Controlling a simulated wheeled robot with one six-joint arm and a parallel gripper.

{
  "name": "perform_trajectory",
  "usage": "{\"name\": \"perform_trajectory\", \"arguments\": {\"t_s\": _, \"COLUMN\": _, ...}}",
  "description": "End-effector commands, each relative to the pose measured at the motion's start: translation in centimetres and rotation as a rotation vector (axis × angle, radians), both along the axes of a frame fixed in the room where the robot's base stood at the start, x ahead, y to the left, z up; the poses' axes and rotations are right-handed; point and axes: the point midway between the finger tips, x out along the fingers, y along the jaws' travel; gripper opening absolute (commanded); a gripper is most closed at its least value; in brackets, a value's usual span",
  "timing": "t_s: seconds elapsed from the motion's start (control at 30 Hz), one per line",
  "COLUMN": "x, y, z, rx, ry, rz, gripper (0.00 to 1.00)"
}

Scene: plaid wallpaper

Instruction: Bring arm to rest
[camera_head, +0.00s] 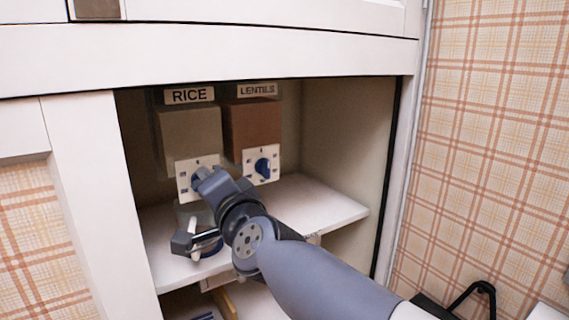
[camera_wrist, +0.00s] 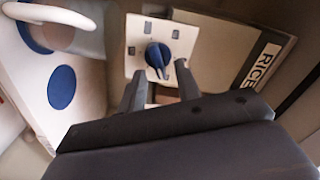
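My arm (camera_head: 330,280) reaches from the lower right into an open cupboard, ending in front of the rice dispenser (camera_head: 190,130). In the wrist view my gripper (camera_wrist: 159,72) has its two fingers spread apart, with nothing held between them. The rice dispenser's blue knob (camera_wrist: 158,56) on its white plate (camera_wrist: 133,50) shows just beyond the fingertips. I cannot tell whether the fingers touch it. In the head view my arm's end partly hides this plate. The RICE label (camera_wrist: 262,62) is at the right of the wrist view.
The lentils dispenser (camera_head: 252,125), with its own blue knob (camera_head: 263,166), stands to the right. A white and blue vessel (camera_wrist: 35,35) with a handle is below the rice dispenser. The shelf (camera_head: 325,205) is bare at right. Cupboard walls and the top edge enclose the arm.

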Motion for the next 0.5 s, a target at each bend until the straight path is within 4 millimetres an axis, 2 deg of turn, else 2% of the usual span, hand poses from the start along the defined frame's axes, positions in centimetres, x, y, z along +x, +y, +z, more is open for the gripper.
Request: {"name": "perform_trajectory", "arguments": {"t_s": 0.5, "x": -6.7, "y": -4.1, "z": 0.4, "rx": 0.000, "ry": -0.001, "rz": 0.000, "gripper": 0.32}}
